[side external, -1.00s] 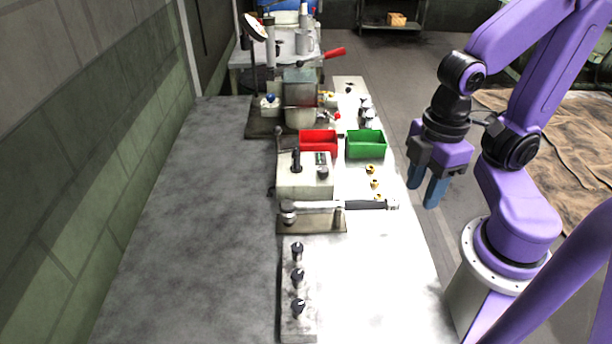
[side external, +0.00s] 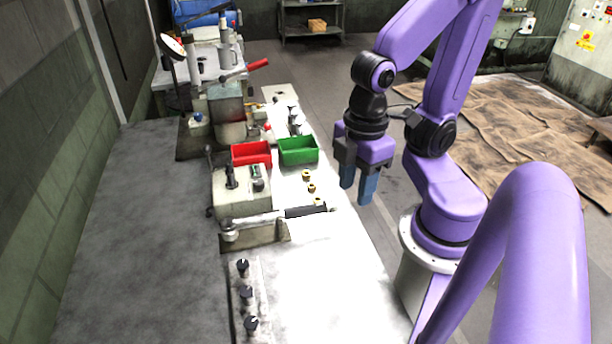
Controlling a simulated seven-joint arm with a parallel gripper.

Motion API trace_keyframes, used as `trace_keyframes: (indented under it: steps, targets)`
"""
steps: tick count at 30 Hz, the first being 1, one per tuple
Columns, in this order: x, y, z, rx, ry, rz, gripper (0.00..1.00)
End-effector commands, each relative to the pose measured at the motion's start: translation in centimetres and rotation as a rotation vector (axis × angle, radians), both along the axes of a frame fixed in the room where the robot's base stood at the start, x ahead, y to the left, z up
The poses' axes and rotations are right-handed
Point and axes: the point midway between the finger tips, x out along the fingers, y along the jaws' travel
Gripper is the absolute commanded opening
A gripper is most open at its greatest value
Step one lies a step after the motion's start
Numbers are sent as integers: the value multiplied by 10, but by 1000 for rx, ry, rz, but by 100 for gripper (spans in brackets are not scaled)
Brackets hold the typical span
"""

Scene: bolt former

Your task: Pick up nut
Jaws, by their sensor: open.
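Three small brass-coloured nuts lie in a row on the white bench top, between the green bin and the black-gripped lever. The far nut (side external: 306,175), the middle nut (side external: 311,188) and the near nut (side external: 318,202) are apart from each other. The near one sits close to the lever's end. My gripper (side external: 357,188) is open and empty, with its blue fingers pointing down. In the picture it is to the right of the nuts, past the bench's right edge and apart from them.
A red bin (side external: 251,153) and a green bin (side external: 298,150) stand behind the nuts. A lever with a black grip (side external: 305,211) reaches across in front of them. A grey machine block (side external: 241,192) is to the left. The white bench top (side external: 310,270) is clear in front.

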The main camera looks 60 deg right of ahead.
Motion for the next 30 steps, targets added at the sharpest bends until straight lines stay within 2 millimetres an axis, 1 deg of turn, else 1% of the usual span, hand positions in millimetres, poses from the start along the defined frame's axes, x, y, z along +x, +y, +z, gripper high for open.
trace_keyframes:
  steps: [2, 4, 12, 14, 16, 20, 23, 26, 30]
  targets:
    - [0, 0, 0, 0, 0, 0, 43]
    - [0, 0, 0, 0, 0, 0, 55]
    - [0, 0, 0, 0, 0, -3, 55]
    - [3, 0, 0, 0, 1, -23, 55]
    - [9, 0, 0, 0, 2, -78, 55]
    - [31, -2, 0, -1, 5, -289, 55]
    - [55, -7, 1, -2, 9, -511, 55]
    - [78, -14, 0, -1, 13, -735, 55]
    - [109, -30, 0, -1, 18, -1048, 55]
